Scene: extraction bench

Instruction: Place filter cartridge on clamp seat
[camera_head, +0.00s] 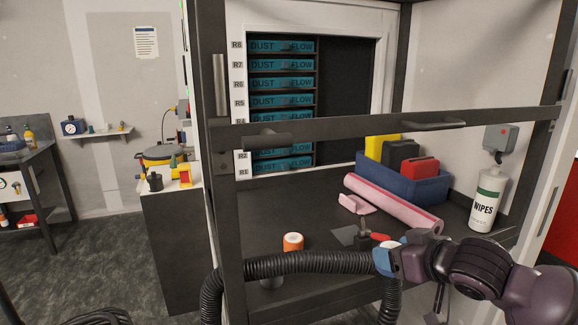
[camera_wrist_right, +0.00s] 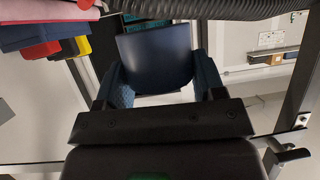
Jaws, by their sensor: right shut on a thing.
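My right gripper (camera_head: 387,260) comes in from the right, in front of the bench, and is shut on a dark blue piece with a rounded end, which shows between the fingers in the right wrist view (camera_wrist_right: 155,58). I cannot tell whether this piece is the filter cartridge. A small clamp with a red handle (camera_head: 379,237) and a grey plate (camera_head: 345,235) stands on the bench just behind the gripper, partly hidden by it. An orange and white cylinder (camera_head: 293,242) stands upright on the bench to the left. My left gripper is not in view.
A black ribbed hose (camera_head: 300,263) crosses in front of the bench, up to the gripper. A dark frame bar (camera_head: 340,126) spans the opening. The bench's left back is clear.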

